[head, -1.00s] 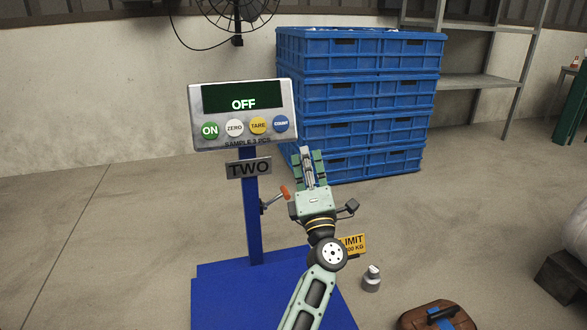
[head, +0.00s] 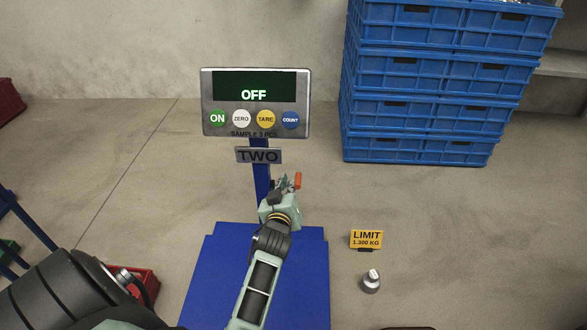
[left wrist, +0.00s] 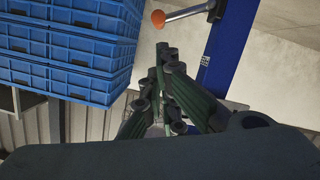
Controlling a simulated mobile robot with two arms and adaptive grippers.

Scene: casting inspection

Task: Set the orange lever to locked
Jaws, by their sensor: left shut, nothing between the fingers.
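The orange lever (head: 297,181) sticks out to the right of the scale's blue post (head: 262,180), below the TWO plate. In the left wrist view its round orange end (left wrist: 158,19) and grey metal rod show at the top, with the rod running right to the blue post (left wrist: 226,45). My left gripper (head: 282,184) is in front of the post, just left of the orange end, and hides the lever's rod in the head view. Its fingers (left wrist: 166,62) are shut and empty, below the orange end in the wrist picture. Contact with the lever cannot be told. My right gripper is out of view.
The scale display (head: 255,100) reads OFF above the post. The blue base plate (head: 300,280) lies below my arm. A yellow LIMIT sign (head: 366,239) and a metal weight (head: 370,283) stand to the right. Blue crates (head: 430,90) are stacked behind right.

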